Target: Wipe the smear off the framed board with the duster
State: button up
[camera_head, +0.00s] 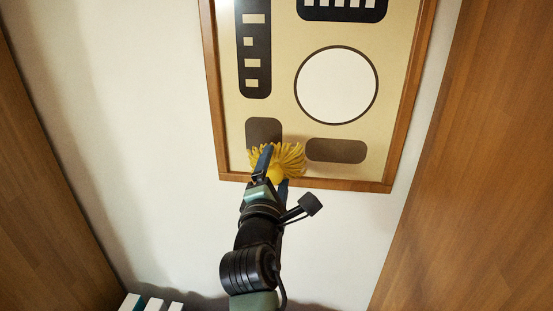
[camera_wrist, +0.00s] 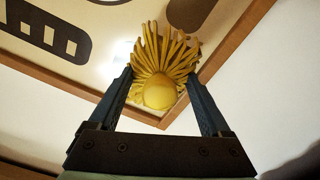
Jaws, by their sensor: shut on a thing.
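The framed board (camera_head: 285,118) hangs on the wall, with a wooden frame and dark and white shapes on a beige ground. Its wooden edge also shows in the wrist view (camera_wrist: 228,48). The duster (camera_head: 291,157) has yellow fringes and a rounded yellow base. My gripper (camera_head: 272,172) is shut on the duster, one finger on each side of it in the wrist view (camera_wrist: 160,78). The duster is in front of the board's lower left part, near the bottom frame bar. I cannot tell whether its fringes touch the surface. I cannot make out the smear for certain; the duster hides part of the board.
Wooden panels stand at the left (camera_head: 35,190) and right (camera_head: 480,150). Pale wall (camera_head: 130,130) lies bare between the left panel and the board. Several white and teal upright items (camera_head: 153,304) show at the bottom left.

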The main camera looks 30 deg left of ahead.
aim_at(274, 178)
jog(key=shift+s+d, duration=0.1)
jog(key=shift+s, duration=0.05)
jog(key=shift+p+v, duration=0.4)
jog(key=shift+v, duration=1.15)
jog(key=s+d+f+m+t+h, duration=0.1)
jog(key=s+d+f+m+h, duration=0.2)
jog(key=d+f, duration=1.3)
jog(key=s+d+f+m+h, duration=0.2)
jog(key=s+d+f+h, duration=0.2)
jog(key=s+d+f, duration=0.7)
notch_tip(274, 178, down, 3)
jog(key=shift+s+d+f+t+h, duration=0.1)
jog(key=shift+s+d+t+h, duration=0.3)
jog(key=shift+s, duration=0.65)
